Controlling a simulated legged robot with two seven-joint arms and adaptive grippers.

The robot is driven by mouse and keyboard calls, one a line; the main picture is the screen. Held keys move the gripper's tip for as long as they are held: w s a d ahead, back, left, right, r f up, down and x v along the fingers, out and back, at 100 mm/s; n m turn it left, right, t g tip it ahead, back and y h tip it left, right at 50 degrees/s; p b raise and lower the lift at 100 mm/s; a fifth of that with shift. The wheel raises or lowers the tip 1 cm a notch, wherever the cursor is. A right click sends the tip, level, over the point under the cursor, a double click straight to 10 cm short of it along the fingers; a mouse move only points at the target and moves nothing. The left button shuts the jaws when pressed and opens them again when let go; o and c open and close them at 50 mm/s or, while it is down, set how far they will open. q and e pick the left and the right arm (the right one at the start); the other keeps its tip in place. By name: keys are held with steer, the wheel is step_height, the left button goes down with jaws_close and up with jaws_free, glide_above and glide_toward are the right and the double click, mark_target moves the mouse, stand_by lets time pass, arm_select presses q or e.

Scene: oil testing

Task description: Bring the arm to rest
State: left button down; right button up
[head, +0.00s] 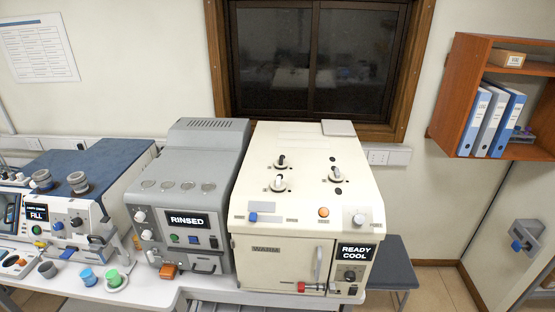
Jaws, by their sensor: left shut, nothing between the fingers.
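Neither of my grippers can be made out in the head view, and no arm of mine is seen crossing the benches or machines. The task names no object other than the arm.
A cream machine (290,215) reading "READY COOL", a grey machine (200,150) reading "RINSED" and a blue-topped machine (85,160) reading "FILL" line the white bench (140,290). Blue (87,277) and green (113,278) cups stand in front. A wooden shelf (463,95) juts from the right wall.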

arm_select(q)
steer(key=s+d+f+n+g, duration=0.2)
steer(key=s+d+f+g, duration=0.4)
steer(key=s+f+g, duration=0.35)
steer(key=s+a+f+n+g+y, duration=0.1)
steer(key=s+f+n+g+y, duration=0.15)
steer(key=s+g, duration=0.4)
steer(key=s+a+f+n+g+y, duration=0.1)
steer(key=s+a+f+n+g, duration=0.2)
steer(key=s, duration=0.7)
steer(key=s+d+f+m+g+b, duration=0.1)
steer(key=s+f+m+b, duration=0.15)
steer(key=f, duration=2.85)
steer(key=s+a+f+g, duration=0.1)
steer(key=s+a+f, duration=0.1)
steer(key=s+f, duration=1.3)
steer(key=shift+s+a+n+b, duration=0.3)
steer(key=shift+s+a+b, duration=0.1)
steer(key=shift+s, duration=0.8)
arm_select(e)
steer(key=f, duration=0.3)
steer(key=shift+s+d+f, duration=0.1)
steer(key=shift+s+f, duration=0.05)
steer(key=shift+s, duration=0.15)
